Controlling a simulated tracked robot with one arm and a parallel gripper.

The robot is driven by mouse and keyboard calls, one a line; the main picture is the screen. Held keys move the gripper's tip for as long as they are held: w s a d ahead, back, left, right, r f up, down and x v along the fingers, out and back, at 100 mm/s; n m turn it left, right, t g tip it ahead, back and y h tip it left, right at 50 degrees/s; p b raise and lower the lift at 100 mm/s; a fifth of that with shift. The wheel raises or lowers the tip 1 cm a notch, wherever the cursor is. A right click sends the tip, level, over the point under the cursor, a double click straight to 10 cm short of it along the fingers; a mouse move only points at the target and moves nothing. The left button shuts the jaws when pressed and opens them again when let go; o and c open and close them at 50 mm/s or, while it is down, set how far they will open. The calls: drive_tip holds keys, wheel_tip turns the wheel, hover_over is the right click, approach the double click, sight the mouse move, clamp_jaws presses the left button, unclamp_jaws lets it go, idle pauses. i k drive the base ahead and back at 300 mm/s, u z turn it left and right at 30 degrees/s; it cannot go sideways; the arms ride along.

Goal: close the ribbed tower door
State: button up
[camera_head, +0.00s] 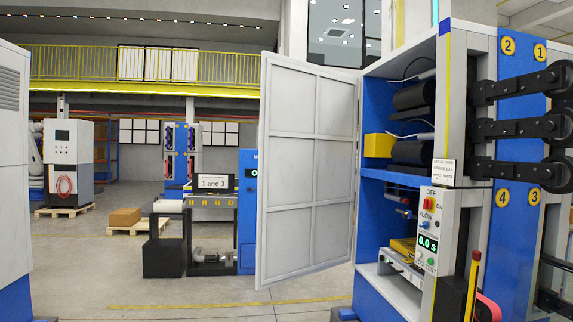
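The ribbed tower door (308,170) is a tall pale grey panel with raised ribs that divide it into rectangles. It stands swung open on the left of the blue tower (373,215), joined along the tower's front left edge. The tower's inside is exposed, with black cylinders, a yellow block (378,146) and shelves. My gripper is not in the picture, so its state and its place relative to the door cannot be seen.
A panel with buttons and a display (428,243) is on the tower's front. Black roller arms (520,128) stick out at the right. A bench with a sign (214,183) stands behind the door. The floor (110,275) left of the door is open.

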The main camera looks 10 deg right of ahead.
sight(309, 116)
drive_tip(key=u, duration=0.4)
drive_tip(key=k, duration=0.95)
drive_tip(key=u, duration=0.6)
drive_tip(key=i, duration=5.35)
drive_tip(key=z, duration=0.35)
drive_tip(key=i, duration=1.3)
drive_tip(key=z, duration=0.75)
drive_tip(key=i, duration=1.1)
drive_tip(key=z, duration=1.45)
drive_tip(key=i, duration=1.05)
drive_tip(key=z, duration=0.65)
